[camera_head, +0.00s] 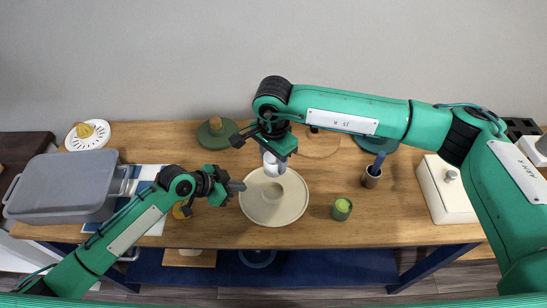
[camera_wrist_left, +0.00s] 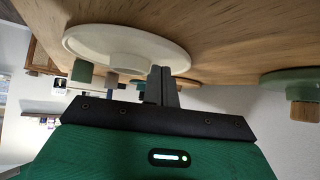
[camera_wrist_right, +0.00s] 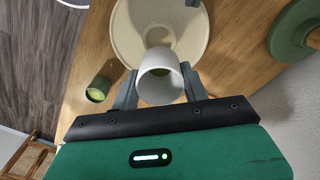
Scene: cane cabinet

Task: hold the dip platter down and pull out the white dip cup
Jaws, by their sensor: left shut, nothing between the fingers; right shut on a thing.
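The dip platter (camera_head: 262,212) is a round cream dish lying on the wooden table, with a raised round socket (camera_head: 272,191) at its middle. The white dip cup (camera_head: 270,166) is above the platter's far part, clear of the socket, and looks tilted. My right gripper (camera_head: 276,153) is shut on it; the right wrist view shows the cup (camera_wrist_right: 158,88) between the fingers, with something green inside. My left gripper (camera_head: 240,187) is shut and empty at the platter's left rim. In the left wrist view its fingertips (camera_wrist_left: 160,75) overlap the rim; contact cannot be told.
A small green cup (camera_head: 342,208) stands right of the platter, and a brown cup with a blue tool (camera_head: 371,177) is behind it. A green lidded dish (camera_head: 217,132) is at the back left. A grey roasting pan (camera_head: 65,187) sits at left and a white box (camera_head: 445,190) at right.

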